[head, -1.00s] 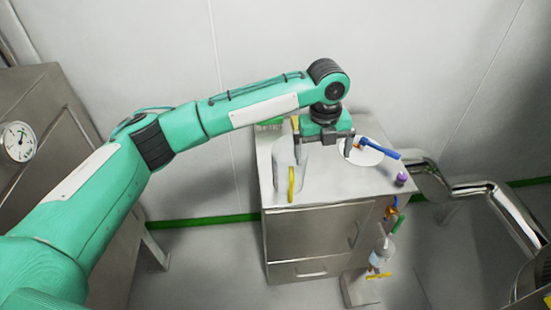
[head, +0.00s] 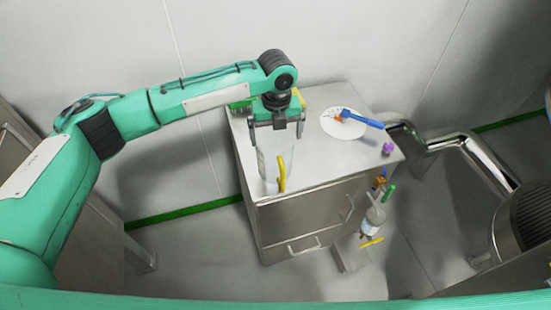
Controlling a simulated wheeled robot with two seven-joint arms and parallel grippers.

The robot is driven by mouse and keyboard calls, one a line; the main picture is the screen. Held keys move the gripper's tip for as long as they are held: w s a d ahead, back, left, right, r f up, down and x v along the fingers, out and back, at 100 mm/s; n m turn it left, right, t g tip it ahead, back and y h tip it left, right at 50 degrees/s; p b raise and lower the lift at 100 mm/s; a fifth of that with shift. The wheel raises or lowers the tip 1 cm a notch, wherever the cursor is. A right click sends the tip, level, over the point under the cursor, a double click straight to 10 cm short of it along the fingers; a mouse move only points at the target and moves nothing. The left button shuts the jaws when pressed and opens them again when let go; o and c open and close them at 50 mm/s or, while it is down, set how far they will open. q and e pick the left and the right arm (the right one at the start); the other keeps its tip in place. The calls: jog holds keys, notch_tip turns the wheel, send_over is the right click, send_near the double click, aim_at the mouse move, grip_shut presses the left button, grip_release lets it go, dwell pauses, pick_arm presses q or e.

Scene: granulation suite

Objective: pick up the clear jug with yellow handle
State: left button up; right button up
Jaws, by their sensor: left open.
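The clear jug stands near the front left edge of the steel cabinet top (head: 318,166). Its see-through body is hard to make out, but its upright yellow handle (head: 281,174) shows plainly on the side facing me. My left gripper (head: 277,133) is open and empty, its two fingers spread and pointing down. In the picture it is just above and behind the jug. I cannot tell whether it touches the jug. My right gripper is not in view.
A white round plate (head: 335,130) with a blue-handled tool (head: 362,119) lies to the right on the cabinet top. A small purple item (head: 388,149) is near the right edge. A bottle (head: 371,222) hangs at the cabinet's side. A shiny pipe (head: 465,147) runs at right.

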pick_arm(q)
notch_tip(320, 180, down, 5)
jog(key=shift+s+f+p, duration=0.15)
jog(key=shift+f+p, duration=0.05)
jog(key=shift+p, duration=0.7)
jog(key=c, duration=0.9)
jog(key=shift+c, duration=0.2)
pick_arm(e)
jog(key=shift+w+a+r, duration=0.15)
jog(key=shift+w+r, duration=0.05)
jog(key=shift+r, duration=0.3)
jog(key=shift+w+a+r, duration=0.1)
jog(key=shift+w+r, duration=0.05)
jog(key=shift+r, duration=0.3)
